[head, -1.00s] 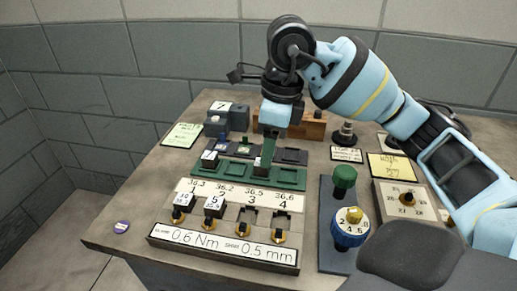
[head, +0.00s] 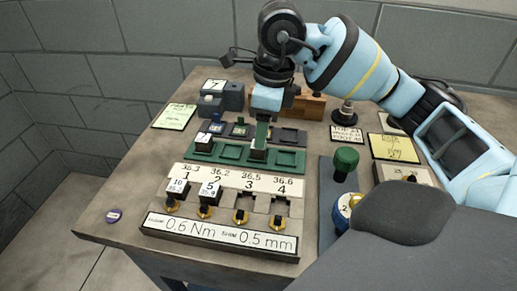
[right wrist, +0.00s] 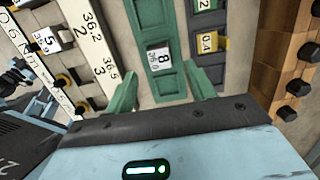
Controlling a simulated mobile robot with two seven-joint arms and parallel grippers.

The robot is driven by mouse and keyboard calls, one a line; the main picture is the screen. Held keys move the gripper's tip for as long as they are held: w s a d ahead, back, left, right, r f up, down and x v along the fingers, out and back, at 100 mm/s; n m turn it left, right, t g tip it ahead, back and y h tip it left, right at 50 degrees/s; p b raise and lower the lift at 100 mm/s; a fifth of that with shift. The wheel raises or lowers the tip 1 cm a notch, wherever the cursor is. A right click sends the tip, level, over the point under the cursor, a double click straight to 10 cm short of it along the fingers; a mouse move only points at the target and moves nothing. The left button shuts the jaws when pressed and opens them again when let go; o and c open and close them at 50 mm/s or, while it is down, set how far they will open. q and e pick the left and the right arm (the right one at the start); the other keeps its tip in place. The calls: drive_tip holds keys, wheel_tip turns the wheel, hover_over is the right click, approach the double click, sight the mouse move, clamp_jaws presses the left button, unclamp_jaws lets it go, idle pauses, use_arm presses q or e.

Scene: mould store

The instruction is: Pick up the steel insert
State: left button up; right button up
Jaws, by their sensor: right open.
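A small grey insert with a white label marked 8 (right wrist: 160,58), apparently the steel one, sits in a pocket of the green tray (right wrist: 150,15). In the head view the tray (head: 290,160) lies in the middle of the bench, and the insert is mostly hidden by the fingers. My right gripper (head: 259,150) points down over that pocket. In the right wrist view its two green fingers (right wrist: 161,82) are apart, with the insert between and just beyond their tips. My left gripper is out of view.
A fixture (head: 220,236) in front holds two labelled inserts in slots 1 and 2. A dark tray (head: 288,136) behind holds small inserts. A wooden block (head: 310,106) stands behind, a green knob (head: 345,159) to the right.

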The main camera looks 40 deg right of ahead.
drive_tip(key=shift+w+a+f, duration=0.15)
drive_tip(key=shift+f, duration=1.05)
drive_tip(key=shift+w+a+f, duration=0.1)
drive_tip(key=shift+w+f, duration=0.05)
drive_tip(key=shift+f, duration=1)
drive_tip(key=shift+r, duration=0.1)
clamp_jaws()
wheel_tip(320, 180, up, 10)
drive_tip(key=shift+p, duration=0.35)
